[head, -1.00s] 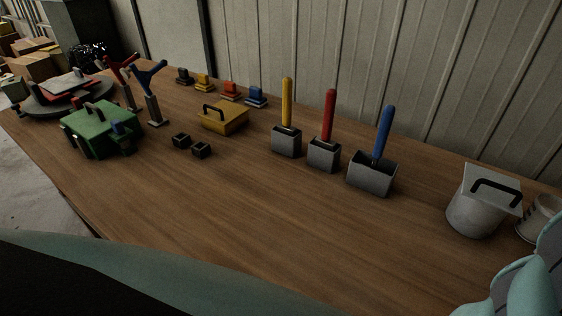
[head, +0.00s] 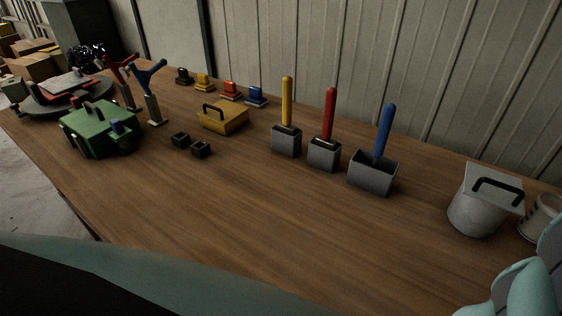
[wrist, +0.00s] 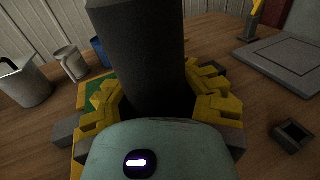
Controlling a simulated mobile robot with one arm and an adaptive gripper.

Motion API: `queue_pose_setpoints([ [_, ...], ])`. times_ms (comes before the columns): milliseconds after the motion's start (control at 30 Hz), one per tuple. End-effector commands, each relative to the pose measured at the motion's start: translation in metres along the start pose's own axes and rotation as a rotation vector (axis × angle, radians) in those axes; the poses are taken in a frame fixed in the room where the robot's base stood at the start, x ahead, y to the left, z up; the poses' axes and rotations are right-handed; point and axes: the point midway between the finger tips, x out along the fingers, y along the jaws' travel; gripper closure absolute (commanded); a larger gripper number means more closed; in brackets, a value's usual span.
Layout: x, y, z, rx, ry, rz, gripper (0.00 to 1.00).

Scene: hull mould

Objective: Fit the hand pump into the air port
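My gripper (wrist: 160,105) shows only in the wrist view. Its yellow-and-dark fingers sit on both sides of a thick dark cylinder and look closed on it. The cylinder (wrist: 137,45), which seems to be the hand pump's body, rises from between the fingers past the top edge. Its lower end is hidden behind my teal gripper housing. A green surface (wrist: 97,88) shows behind the left finger, mostly covered. I cannot make out the air port in either view.
A lidded white bucket (head: 478,210) and a white pail (head: 543,215) stand at the right. Yellow, red and blue-handled tools stand mid-table, with a green box (head: 95,132) at left. A grey slab (wrist: 285,62) and small black box (wrist: 292,135) lie right in the wrist view.

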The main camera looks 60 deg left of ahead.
Motion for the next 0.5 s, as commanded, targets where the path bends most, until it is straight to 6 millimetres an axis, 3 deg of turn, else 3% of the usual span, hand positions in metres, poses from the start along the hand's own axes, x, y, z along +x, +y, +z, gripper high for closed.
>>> queue_pose_setpoints([
  [500,0.0001,-0.0002,-0.0108,0.000,-0.002,-0.001,1.00],
])
